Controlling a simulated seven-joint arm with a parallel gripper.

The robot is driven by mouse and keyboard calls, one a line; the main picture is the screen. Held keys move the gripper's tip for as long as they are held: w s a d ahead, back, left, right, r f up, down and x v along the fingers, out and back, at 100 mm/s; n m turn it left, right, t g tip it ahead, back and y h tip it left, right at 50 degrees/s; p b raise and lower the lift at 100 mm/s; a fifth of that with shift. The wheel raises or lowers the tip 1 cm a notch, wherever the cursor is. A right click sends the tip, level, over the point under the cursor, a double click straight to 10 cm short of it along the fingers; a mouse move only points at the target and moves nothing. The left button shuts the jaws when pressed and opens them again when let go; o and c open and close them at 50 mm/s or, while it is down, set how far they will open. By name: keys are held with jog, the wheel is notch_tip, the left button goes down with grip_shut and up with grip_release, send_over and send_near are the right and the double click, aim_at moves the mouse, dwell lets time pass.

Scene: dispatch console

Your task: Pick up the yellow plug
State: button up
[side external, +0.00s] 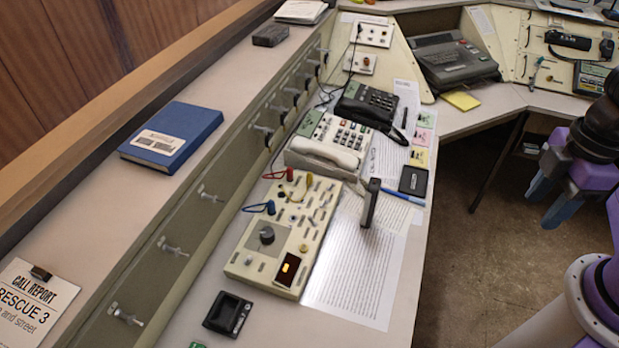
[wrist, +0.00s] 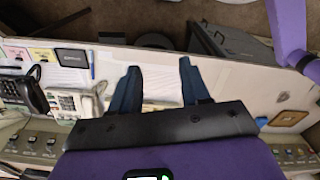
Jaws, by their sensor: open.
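The yellow plug (side external: 299,187), with a looped yellow cord, is on the beige switch panel (side external: 255,245), near its far left end in the side external view. A red plug (side external: 274,174) is just behind it and a blue plug (side external: 270,207) is nearer the camera. My gripper (side external: 542,207) is open and empty at the right, over the floor beyond the desk edge and well away from the plug. In the wrist view its two blue fingers (wrist: 158,72) are spread apart above the desk. I cannot make out the yellow plug in the wrist view.
A black handset (side external: 371,203) stands upright on papers beside the panel. A white telephone (side external: 325,158) and a black telephone (side external: 367,105) sit behind it. A blue book (side external: 171,134) lies on the upper ledge. Open floor (side external: 480,250) lies between desk and arm.

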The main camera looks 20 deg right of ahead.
jog(key=m+t, duration=0.1)
jog(key=m, duration=0.3)
send_over(310, 173)
jog(key=s+d, duration=0.1)
jog(key=d, duration=0.1)
notch_tip(310, 173, down, 9)
jog(key=shift+y, duration=0.4)
jog(key=f, duration=0.5)
jog(key=w+a+f, duration=0.1)
jog(key=f, duration=0.4)
jog(key=a+f, duration=0.1)
jog(key=f, duration=0.5)
jog(key=shift+w, duration=0.15)
grip_shut()
